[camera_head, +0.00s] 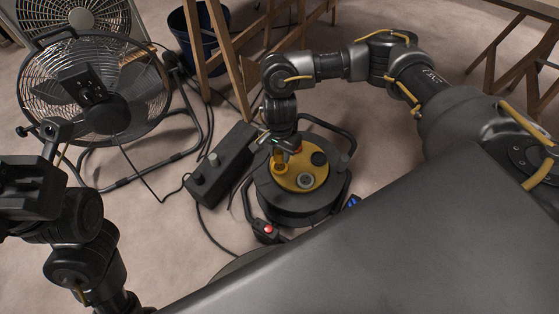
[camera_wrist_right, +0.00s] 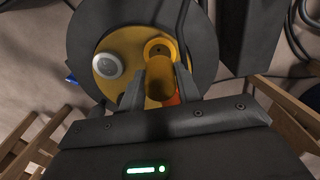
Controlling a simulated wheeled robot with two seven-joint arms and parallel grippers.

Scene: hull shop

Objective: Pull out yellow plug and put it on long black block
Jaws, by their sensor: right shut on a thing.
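The yellow plug (camera_head: 277,157) is at the yellow top (camera_head: 313,172) of a round black cable reel. My right gripper (camera_head: 284,150) is over the reel, pointing down and shut on the plug. In the right wrist view the plug (camera_wrist_right: 160,72) is between the two fingertips (camera_wrist_right: 158,88). I cannot tell whether it is fully seated in its socket. The long black block (camera_head: 222,163) lies on the floor left of the reel. A dark block also shows at the upper right of the wrist view (camera_wrist_right: 248,35). My left gripper (camera_head: 42,150) is at the left edge, its jaws unclear.
Black frame bars (camera_head: 338,130) surround the reel. A floor fan (camera_head: 130,85), loose cables, a blue bucket (camera_head: 190,40) and wooden trestle legs (camera_head: 222,50) stand behind and left.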

